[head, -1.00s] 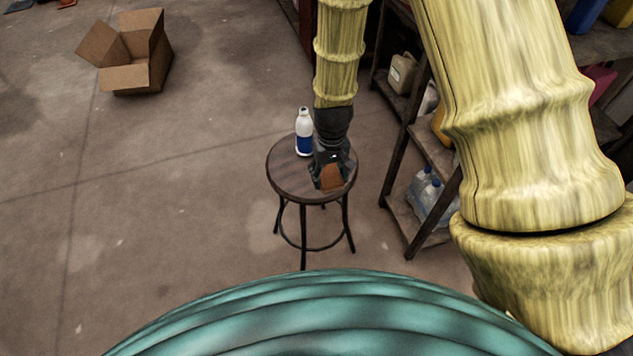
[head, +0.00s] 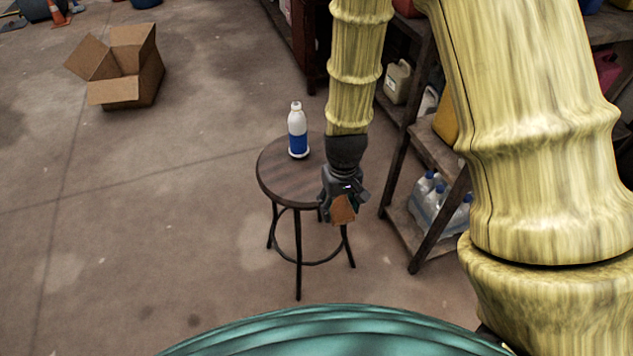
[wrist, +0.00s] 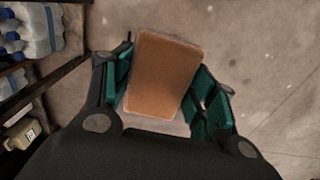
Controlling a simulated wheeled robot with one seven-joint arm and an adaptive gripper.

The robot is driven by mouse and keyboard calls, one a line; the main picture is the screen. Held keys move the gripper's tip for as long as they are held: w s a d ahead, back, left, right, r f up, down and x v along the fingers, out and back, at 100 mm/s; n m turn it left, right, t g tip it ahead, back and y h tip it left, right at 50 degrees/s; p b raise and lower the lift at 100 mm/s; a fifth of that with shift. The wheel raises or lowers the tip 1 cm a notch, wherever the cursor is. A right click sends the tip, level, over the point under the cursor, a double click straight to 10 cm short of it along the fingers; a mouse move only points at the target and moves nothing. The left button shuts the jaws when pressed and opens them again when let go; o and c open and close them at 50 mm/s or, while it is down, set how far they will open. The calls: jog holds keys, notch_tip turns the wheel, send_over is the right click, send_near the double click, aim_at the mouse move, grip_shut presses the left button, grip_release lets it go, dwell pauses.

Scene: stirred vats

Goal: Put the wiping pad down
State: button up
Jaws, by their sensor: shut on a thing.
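The wiping pad (wrist: 162,72) is an orange-brown block with a pale edge, held between the teal-lined fingers of my gripper (wrist: 165,90) in the wrist view. In the head view my gripper (head: 341,200) hangs at the right edge of the round stool, with the pad (head: 343,210) showing at its tip.
A dark wooden stool (head: 284,178) carries a white and blue bottle (head: 298,133) at its back. A shelf (head: 433,150) with jugs and bottled water (head: 432,198) stands close on the right. An open cardboard box (head: 125,72) lies on the floor far left. The floor between is clear.

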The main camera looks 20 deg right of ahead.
jog(key=p, duration=0.2)
send_over(316, 185)
jog(key=shift+s+f, duration=0.1)
jog(key=shift+f, duration=2.3)
jog(key=shift+f, duration=0.2)
jog(key=o, duration=1.2)
jog(key=shift+c, duration=0.2)
jog(key=shift+r, duration=0.1)
notch_tip(316, 185, up, 12)
jog(key=shift+b, duration=0.45)
jog(key=shift+r, duration=0.1)
